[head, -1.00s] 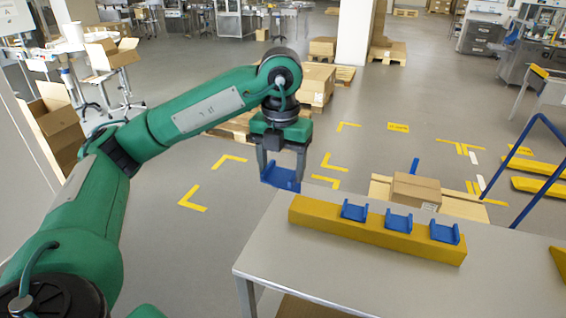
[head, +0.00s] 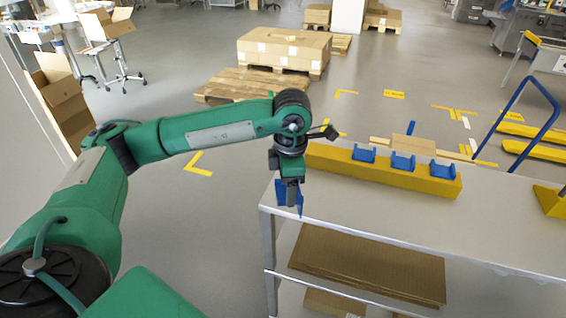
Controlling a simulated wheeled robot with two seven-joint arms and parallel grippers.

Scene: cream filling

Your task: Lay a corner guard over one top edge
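My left gripper (head: 290,196) points down at the left end of the grey table (head: 345,200). It is shut on a blue corner guard (head: 281,192), which is turned on edge and partly hidden by the fingers. Three more blue corner guards (head: 363,154) (head: 402,162) (head: 444,171) sit in a row on a long yellow block (head: 385,177) on the table. My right gripper is out of view.
Flat cardboard sheets (head: 365,265) lie on the shelf under the table. A smaller carton (head: 408,145) shows behind the yellow block. Yellow tape corners (head: 200,165) mark the floor. Open floor lies between the table and the pallet.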

